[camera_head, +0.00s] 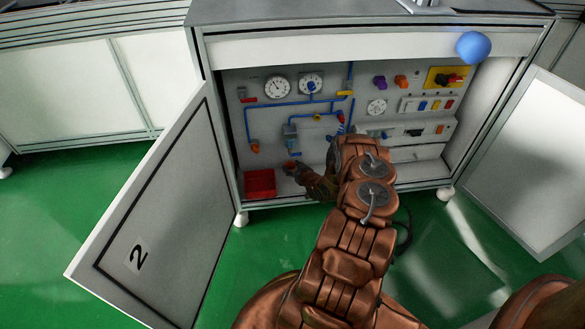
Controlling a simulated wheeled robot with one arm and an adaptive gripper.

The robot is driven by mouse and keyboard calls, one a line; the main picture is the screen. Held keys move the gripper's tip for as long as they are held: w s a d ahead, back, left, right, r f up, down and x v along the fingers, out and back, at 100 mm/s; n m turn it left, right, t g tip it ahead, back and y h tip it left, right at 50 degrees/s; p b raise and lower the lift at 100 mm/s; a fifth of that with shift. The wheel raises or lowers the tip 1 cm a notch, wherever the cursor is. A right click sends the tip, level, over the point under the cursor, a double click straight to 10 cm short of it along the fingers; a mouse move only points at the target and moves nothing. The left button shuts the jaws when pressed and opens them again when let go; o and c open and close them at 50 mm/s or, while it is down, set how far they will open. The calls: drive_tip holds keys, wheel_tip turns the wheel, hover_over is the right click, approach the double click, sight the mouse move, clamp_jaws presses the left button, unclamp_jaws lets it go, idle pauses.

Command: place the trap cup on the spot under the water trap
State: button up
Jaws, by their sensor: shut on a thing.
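My gripper (297,172) is inside the open cabinet, low in front of the panel, reaching in from the right. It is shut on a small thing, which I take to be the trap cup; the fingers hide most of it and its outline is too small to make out. The water trap looks to be the grey and blue unit (290,133) on the blue piping, just above my gripper. The spot under it lies on the cabinet floor and is not clearly visible behind my gripper.
A red bin (260,184) stands on the cabinet floor left of my gripper. The panel carries gauges (277,87), blue pipes, valves and switches. The left door (150,225), marked 2, and the right door (530,165) stand open. A blue ball (473,47) shows at the upper right.

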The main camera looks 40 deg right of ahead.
drive_tip(key=shift+f, duration=0.4)
drive_tip(key=o, duration=0.9)
drive_tip(key=shift+s, duration=0.1)
drive_tip(key=shift+o, duration=0.2)
drive_tip(key=shift+r, duration=0.1)
